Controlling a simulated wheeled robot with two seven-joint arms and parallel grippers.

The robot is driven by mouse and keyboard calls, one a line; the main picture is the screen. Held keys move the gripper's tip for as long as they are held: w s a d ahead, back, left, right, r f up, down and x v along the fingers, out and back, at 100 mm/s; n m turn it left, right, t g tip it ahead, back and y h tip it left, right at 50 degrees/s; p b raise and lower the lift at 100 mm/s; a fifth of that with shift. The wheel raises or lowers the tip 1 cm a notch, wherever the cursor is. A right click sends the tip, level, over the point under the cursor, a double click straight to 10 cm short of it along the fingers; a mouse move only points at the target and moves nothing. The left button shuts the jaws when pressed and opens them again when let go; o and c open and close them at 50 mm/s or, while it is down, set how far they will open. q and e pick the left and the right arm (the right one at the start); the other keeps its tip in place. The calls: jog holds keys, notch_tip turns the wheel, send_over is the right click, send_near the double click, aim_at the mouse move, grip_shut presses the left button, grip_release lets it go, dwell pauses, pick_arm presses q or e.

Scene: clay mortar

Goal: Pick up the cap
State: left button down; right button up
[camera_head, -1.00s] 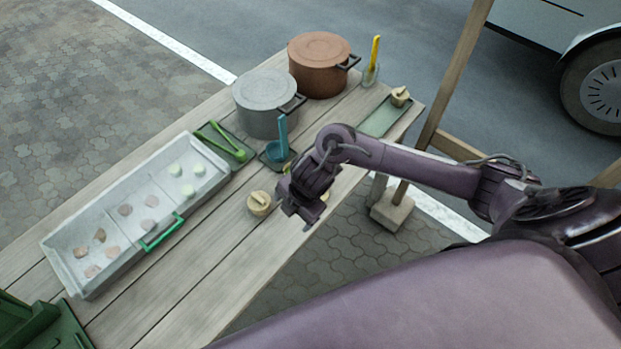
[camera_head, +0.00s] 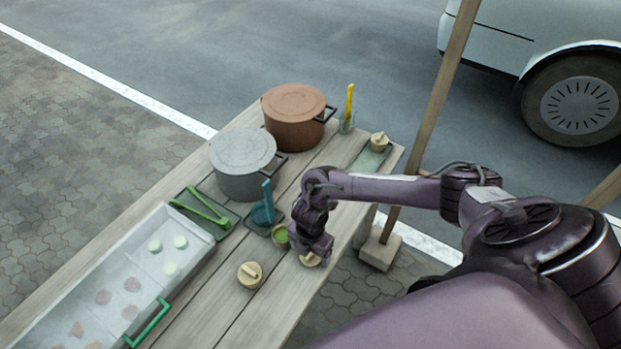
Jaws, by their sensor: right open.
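A round wooden cap (camera_head: 250,275) with a bar handle lies on the wooden table near its front edge. A second similar cap (camera_head: 310,260) is at the table's edge, partly hidden under my right gripper (camera_head: 312,250). A third (camera_head: 379,142) sits on a green tray at the far right end. My right gripper points down over or just beside the second cap and is open. I cannot tell whether it touches the cap. A small cup with green contents (camera_head: 281,236) stands left of the gripper, partly hidden by it. My left gripper is out of view.
A grey pot (camera_head: 243,163) and a brown pot (camera_head: 297,115) stand at the back. A blue ladle (camera_head: 267,205) and green tongs (camera_head: 203,209) rest on small trays. A white tray with food pieces (camera_head: 190,225) is at left. A wooden post (camera_head: 444,105) rises beyond the right end.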

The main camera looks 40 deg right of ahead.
jog(key=shift+c, duration=0.4)
jog(key=c, duration=1)
